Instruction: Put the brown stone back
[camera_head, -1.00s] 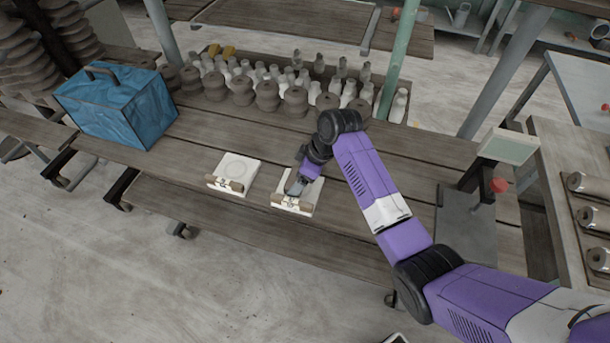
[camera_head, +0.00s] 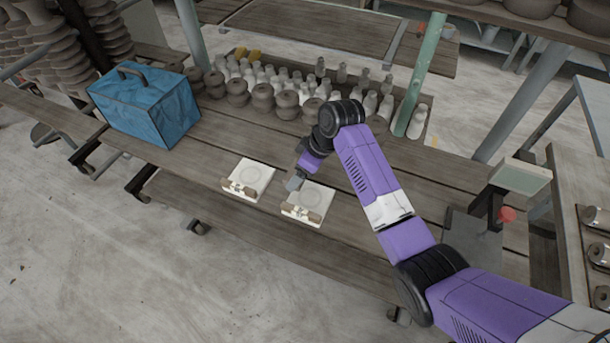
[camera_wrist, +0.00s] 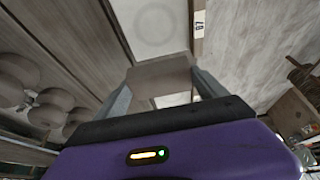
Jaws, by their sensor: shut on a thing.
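My gripper (camera_head: 296,180) is above the bench, by the upper left edge of the right white board (camera_head: 323,192). In the wrist view its fingers are shut on a brown-grey block, the brown stone (camera_wrist: 160,76). In the head view the stone is too small to make out clearly. The right board has a faint circle and small brown pieces along its front edge. The left white board (camera_head: 240,167) looks alike, with brown pieces (camera_head: 239,188) at its front. A white board with a circle (camera_wrist: 152,22) lies beyond the stone in the wrist view.
A blue toolbox (camera_head: 150,108) stands on the bench at the left. Several clay pots (camera_head: 262,97) and pale bottles line the back. A scale-like device with a pale display (camera_head: 520,173) stands at the right. The bench between toolbox and left board is clear.

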